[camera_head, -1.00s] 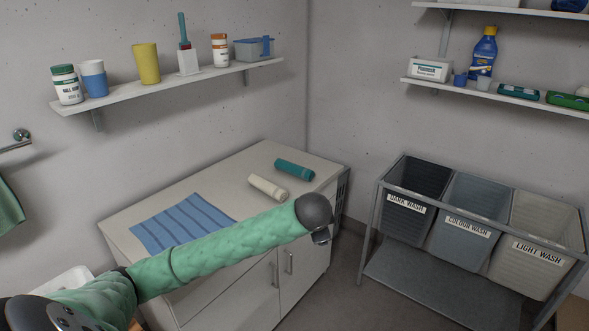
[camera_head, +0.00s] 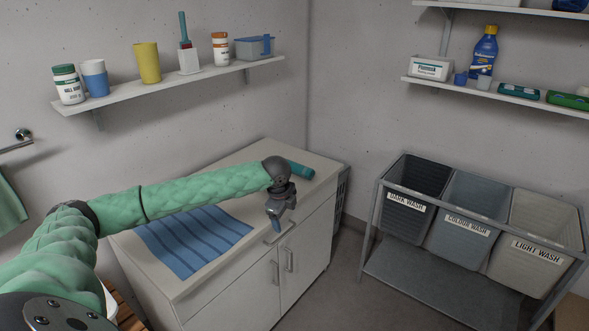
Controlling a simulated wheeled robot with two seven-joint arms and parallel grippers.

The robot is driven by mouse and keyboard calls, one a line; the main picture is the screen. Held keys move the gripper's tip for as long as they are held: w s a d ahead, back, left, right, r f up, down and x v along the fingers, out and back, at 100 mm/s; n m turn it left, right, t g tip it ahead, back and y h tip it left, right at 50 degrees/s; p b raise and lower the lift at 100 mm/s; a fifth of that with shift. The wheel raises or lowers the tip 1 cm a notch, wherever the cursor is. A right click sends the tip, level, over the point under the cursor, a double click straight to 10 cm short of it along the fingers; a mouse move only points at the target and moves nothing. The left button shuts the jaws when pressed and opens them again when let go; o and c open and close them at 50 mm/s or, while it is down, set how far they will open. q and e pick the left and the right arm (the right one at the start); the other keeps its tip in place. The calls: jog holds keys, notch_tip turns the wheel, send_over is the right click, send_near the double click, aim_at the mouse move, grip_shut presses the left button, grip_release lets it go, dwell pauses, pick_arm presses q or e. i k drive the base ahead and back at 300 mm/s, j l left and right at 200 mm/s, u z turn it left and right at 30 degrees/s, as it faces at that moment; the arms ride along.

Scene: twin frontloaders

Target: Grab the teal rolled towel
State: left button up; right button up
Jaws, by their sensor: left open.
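The teal rolled towel (camera_head: 301,170) lies on the back right part of the white cabinet top. Its left end is hidden behind my left wrist. My left gripper (camera_head: 276,227) is open and points downward at the cabinet's front edge. In the picture it is below and to the left of the teal towel, apart from it. The cream rolled towel is hidden behind my left arm and wrist. My right gripper is not in view.
A blue striped cloth (camera_head: 194,240) lies flat on the cabinet top (camera_head: 250,153), partly under my arm in the picture. A wall shelf (camera_head: 175,82) with bottles and cups hangs above. A rack with several laundry bins (camera_head: 465,219) stands at the right.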

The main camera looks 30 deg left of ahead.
aim_at(304, 172)
jog(key=i+j, duration=1.25)
